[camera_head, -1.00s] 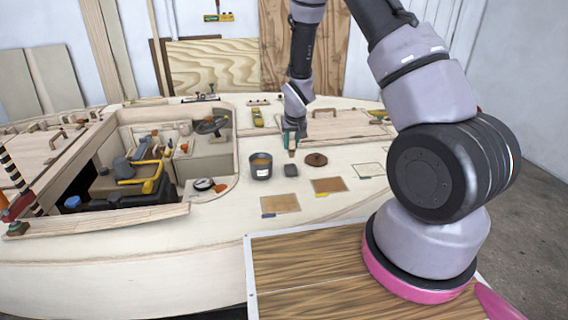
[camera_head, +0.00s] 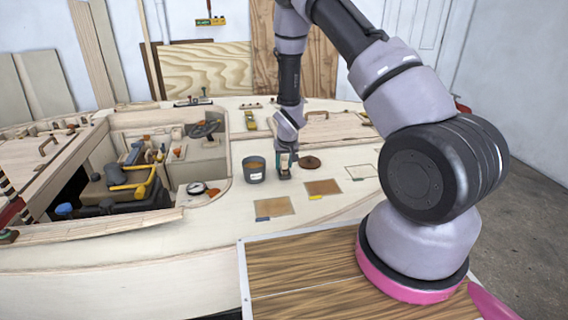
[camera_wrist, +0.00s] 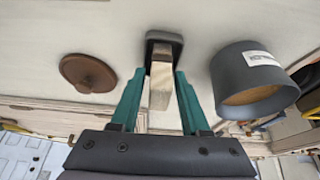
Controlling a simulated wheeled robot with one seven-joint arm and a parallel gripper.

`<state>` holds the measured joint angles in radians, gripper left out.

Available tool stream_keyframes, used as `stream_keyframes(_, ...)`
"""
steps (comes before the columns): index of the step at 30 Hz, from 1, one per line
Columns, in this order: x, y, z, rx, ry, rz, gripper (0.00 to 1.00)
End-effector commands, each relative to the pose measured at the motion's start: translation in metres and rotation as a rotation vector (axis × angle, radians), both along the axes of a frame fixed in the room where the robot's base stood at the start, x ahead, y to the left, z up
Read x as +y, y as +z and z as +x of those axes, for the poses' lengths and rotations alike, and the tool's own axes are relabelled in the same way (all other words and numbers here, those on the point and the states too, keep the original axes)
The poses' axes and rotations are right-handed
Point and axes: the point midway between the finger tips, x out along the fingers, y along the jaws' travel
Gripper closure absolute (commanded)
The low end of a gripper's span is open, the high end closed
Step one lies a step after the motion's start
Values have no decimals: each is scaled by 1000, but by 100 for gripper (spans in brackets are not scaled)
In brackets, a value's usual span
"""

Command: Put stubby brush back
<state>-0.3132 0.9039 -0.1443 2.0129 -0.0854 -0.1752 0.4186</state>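The stubby brush (camera_wrist: 160,85) shows in the wrist view as a pale, block-like wooden piece between the teal fingers of my gripper (camera_wrist: 160,75). My gripper appears shut on it, with the fingertips close along both sides. Its far end meets a small dark grey rounded-square holder (camera_wrist: 172,40) on the deck; whether it rests inside or just above is hard to tell. In the head view my gripper (camera_head: 285,165) points down at the deck and hides most of the brush and holder.
A dark grey cup (camera_head: 254,170) stands close left of my gripper, and a round brown lid-like disc (camera_head: 309,162) lies close right. Tan rectangles (camera_head: 322,187) lie nearer on the deck. An open cockpit (camera_head: 150,165) with machinery is at left.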

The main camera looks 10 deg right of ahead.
Motion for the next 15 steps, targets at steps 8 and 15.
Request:
stream_keyframes(8, 0, 0, 0, 0, 0, 0, 42)
stream_keyframes(15, 0, 18, -5, -3, 1, 1, 42)
